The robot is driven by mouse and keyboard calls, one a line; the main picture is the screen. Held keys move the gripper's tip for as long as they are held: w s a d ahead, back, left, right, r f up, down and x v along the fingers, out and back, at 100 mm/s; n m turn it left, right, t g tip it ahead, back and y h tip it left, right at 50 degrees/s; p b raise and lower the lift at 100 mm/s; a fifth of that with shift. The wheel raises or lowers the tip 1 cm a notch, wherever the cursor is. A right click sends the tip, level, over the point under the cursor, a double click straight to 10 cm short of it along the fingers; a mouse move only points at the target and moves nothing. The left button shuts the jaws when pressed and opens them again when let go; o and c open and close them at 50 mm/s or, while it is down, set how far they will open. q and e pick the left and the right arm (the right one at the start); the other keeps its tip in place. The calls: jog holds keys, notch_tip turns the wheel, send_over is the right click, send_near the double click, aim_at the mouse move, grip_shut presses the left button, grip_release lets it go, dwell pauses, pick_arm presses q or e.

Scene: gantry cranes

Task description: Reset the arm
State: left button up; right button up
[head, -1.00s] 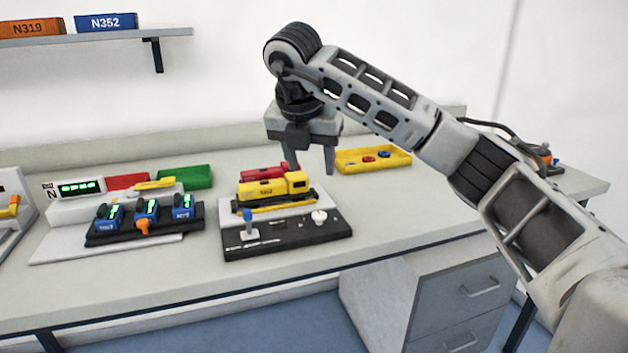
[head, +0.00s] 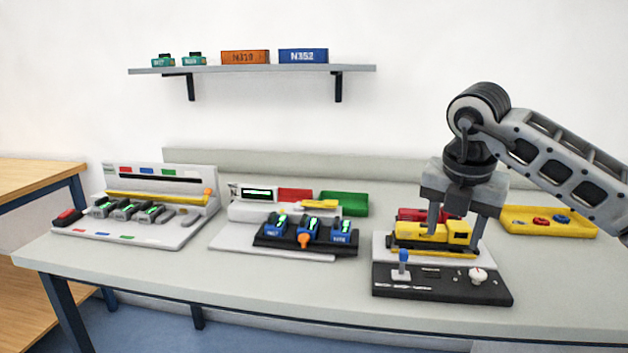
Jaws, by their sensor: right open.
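The base carries a blue-topped lever (head: 403,258) and a white knob (head: 477,276). My left gripper is not in view.
A black tray with several blue units (head: 309,228) stands mid-table, with a green tray (head: 344,204) behind. A grey panel station (head: 150,200) is at left. A yellow tray (head: 548,232) lies right of the gripper. A wall shelf (head: 250,70) holds blocks. The table front is clear.

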jog(key=s+a+f+n+g+y, duration=0.25)
jog(key=a+f+y, duration=0.2)
jog(key=a, duration=0.45)
jog(key=s+a+f+n+g+y, duration=0.1)
jog(key=s+a+f+n+y, duration=0.3)
jog(key=a, duration=0.4)
jog(key=s+a+r+m+y+p, duration=0.1)
jog(key=s+a+r+m+y, duration=0.15)
jog(key=a+y, duration=0.35)
jog(key=s+a+r+m+y, duration=0.1)
jog(key=s+a+m+y, duration=0.1)
jog(key=s+a+y, duration=0.35)
jog(key=w+d+f+m+t+h+p, duration=0.15)
jog(key=d+f+m+t+h, duration=0.3)
jog(key=m+t, duration=0.55)
jog(key=w+d+f+m+t+h+b, duration=0.1)
jog(key=w+d+f+m+t+h, duration=0.3)
jog(key=m+t, duration=0.55)
jog(key=s+d+f+m+g+h, duration=0.3)
jog(key=s+f, duration=0.3)
jog(key=f, duration=0.2)
jog(key=s+d+f+m+g+h+p, duration=0.1)
jog(key=s+d+f+m+g+h, duration=0.2)
jog(key=s+d+f+m+g, duration=0.2)
notch_tip(320, 180, down, 4)
jog(key=shift+s+d+m+h, duration=0.35)
jog(key=shift+s, duration=0.9)
